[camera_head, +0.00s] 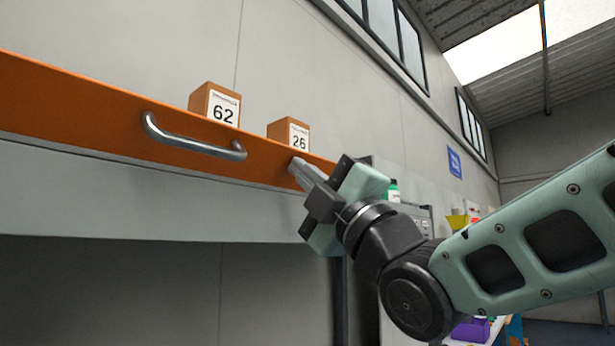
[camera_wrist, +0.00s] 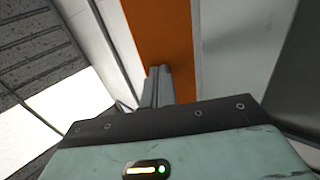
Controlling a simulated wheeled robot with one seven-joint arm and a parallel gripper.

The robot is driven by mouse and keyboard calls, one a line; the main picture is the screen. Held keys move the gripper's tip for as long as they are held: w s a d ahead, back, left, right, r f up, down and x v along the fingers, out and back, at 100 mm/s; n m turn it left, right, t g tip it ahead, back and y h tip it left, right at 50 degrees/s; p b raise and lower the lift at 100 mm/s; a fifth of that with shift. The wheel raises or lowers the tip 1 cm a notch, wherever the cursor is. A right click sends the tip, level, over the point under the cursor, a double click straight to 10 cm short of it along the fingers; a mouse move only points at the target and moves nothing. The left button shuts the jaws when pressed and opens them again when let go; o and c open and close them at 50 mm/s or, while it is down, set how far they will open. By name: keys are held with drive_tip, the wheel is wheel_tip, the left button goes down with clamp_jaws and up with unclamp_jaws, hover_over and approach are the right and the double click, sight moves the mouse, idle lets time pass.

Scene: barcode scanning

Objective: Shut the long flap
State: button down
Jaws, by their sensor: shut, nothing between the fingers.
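The long flap (camera_head: 80,113) is an orange panel with a curved metal handle (camera_head: 193,142) on its face. It runs from the left edge of the head view to my gripper, and stands upright along the front of a grey shelf. In the wrist view the orange flap (camera_wrist: 165,30) stretches away beyond my fingers. My gripper (camera_head: 297,170) is shut and empty at the flap's right end, right of the handle. The fingers also show in the wrist view (camera_wrist: 159,72), over the orange surface. I cannot tell whether they touch it.
Two brown boxes, labelled 62 (camera_head: 214,104) and 26 (camera_head: 289,133), show above the flap's top edge. The space below the grey shelf front (camera_head: 120,200) looks open.

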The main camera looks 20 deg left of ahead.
drive_tip(key=shift+w+a+r, duration=0.15)
drive_tip(key=shift+a+r, duration=0.1)
drive_tip(key=shift+a, duration=0.05)
drive_tip(key=shift+w+a+r, duration=0.2)
drive_tip(key=shift+a+r, duration=0.1)
drive_tip(key=shift+a, duration=0.25)
drive_tip(key=shift+a+b, duration=0.1)
drive_tip(key=shift+b, duration=0.4)
drive_tip(key=shift+w+a+r, duration=0.1)
drive_tip(key=shift+w+a, duration=0.1)
drive_tip(key=shift+a, duration=0.1)
drive_tip(key=s+d+b, duration=0.3)
drive_tip(key=d+b, duration=0.4)
drive_tip(key=shift+d, duration=0.25)
idle(0.4)
